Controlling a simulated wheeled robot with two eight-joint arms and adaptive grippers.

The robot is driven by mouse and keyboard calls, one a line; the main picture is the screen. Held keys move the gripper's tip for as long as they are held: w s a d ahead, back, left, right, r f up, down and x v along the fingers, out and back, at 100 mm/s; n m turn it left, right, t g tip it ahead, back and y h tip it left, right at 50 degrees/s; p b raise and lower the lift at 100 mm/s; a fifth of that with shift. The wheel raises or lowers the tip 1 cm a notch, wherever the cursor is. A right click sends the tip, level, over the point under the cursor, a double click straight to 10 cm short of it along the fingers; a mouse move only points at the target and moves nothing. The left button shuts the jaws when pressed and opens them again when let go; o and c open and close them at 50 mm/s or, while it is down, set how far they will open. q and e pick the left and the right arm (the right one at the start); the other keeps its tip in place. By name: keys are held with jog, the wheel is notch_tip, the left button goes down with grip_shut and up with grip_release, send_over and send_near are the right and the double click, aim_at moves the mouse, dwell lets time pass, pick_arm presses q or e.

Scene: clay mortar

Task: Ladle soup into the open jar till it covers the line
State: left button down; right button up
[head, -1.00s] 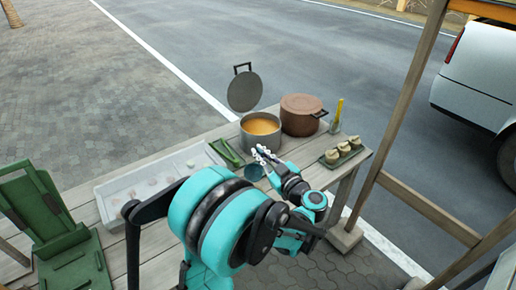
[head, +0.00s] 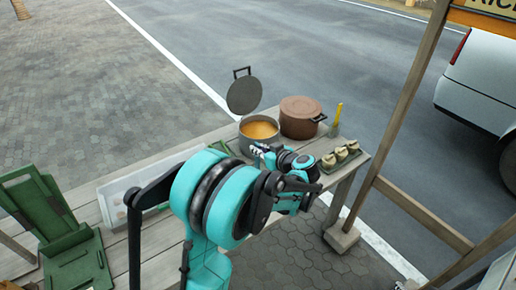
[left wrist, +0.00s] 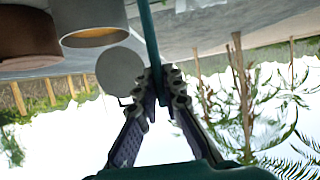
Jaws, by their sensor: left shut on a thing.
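The grey pot (head: 258,147) of orange soup (head: 259,130) stands open on the wooden table, with its round grey lid (head: 244,96) upright behind it. My left gripper (head: 257,150) appears in front of the pot's near side. In the left wrist view its fingers (left wrist: 164,88) are shut on the teal ladle handle (left wrist: 150,35). The ladle's bowl does not show in either view. The soup pot (left wrist: 92,20) and lid (left wrist: 121,72) also show there. I cannot make out the open jar; my arm hides part of the table. My right gripper is out of view.
A brown lidded pot (head: 301,117) stands right of the soup pot. A small container with a yellow stick (head: 338,115) and a green tray (head: 328,166) of pale pieces are farther right. A white tray (head: 115,203) and a green folding stand (head: 68,240) are left.

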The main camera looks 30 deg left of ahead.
pick_arm(q)
jog(key=shift+r, duration=0.15)
notch_tip(320, 180, up, 5)
jog(key=p, duration=0.3)
jog(key=shift+p, duration=0.4)
jog(key=shift+d, duration=0.1)
